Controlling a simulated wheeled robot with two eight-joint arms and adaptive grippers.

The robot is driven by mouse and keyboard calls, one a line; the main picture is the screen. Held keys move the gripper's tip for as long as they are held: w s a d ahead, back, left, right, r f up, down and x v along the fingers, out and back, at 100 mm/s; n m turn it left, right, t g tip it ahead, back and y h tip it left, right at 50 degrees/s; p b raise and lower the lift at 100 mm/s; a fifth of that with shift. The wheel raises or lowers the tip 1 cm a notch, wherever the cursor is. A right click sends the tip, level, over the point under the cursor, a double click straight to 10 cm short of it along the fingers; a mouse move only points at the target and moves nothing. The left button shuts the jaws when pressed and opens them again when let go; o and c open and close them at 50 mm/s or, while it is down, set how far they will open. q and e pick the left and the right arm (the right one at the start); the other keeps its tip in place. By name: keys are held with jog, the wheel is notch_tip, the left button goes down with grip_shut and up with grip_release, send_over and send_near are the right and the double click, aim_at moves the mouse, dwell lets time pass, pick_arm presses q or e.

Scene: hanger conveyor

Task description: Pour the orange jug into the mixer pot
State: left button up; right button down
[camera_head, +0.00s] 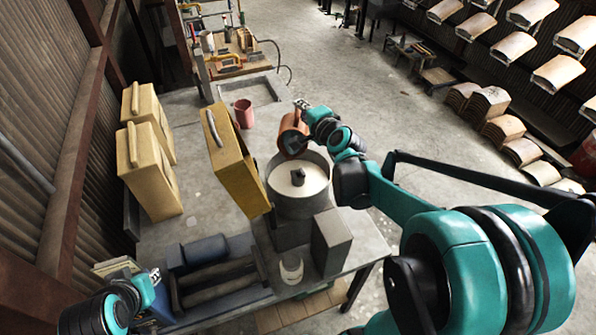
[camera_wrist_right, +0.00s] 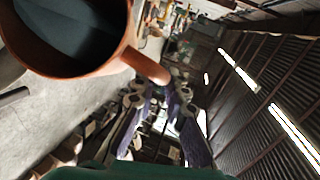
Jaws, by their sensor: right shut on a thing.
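The orange jug (camera_head: 289,123) is held at the far rim of the mixer pot (camera_head: 302,208), with its dark opening partly in view. The pot is a round grey vessel with pale contents and a dark piece at its centre. My right gripper (camera_head: 307,112) is shut on the jug's handle. In the right wrist view the jug (camera_wrist_right: 128,55) fills the upper left, its inside dark, and my right gripper (camera_wrist_right: 160,98) is at the handle. I cannot tell the tilt exactly, and no stream shows. My left gripper (camera_head: 158,285) is low at the left, apart from the jug; its jaws are unclear.
A yellow upright box (camera_head: 236,165) stands just left of the pot, with two yellow containers (camera_head: 150,177) further left. A grey block (camera_head: 331,242) and a pale cup (camera_head: 291,269) are in front. The bench between the yellow boxes is clear.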

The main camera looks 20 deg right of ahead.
aim_at(301, 129)
jog(key=shift+s+a+f+t+b, duration=0.2)
jog(key=shift+s+f+t+b, duration=0.15)
jog(key=shift+b, duration=0.25)
jog(key=shift+s, duration=0.15)
jog(key=shift+s+a+f+n+t+b, duration=0.3)
jog(key=shift+s+t+b, duration=0.25)
jog(key=shift+b, duration=0.65)
jog(key=shift+r, duration=0.1)
dwell(0.4)
jog(key=shift+s+a+b, duration=0.1)
jog(key=shift+s+b, duration=0.05)
jog(key=shift+b, duration=0.15)
jog(key=shift+s+a+t+h+b, duration=0.15)
jog(key=shift+s+t+h+b, duration=0.15)
jog(key=shift+t+h+b, duration=0.15)
jog(key=shift+s, duration=0.15)
jog(key=shift+n, duration=0.3)
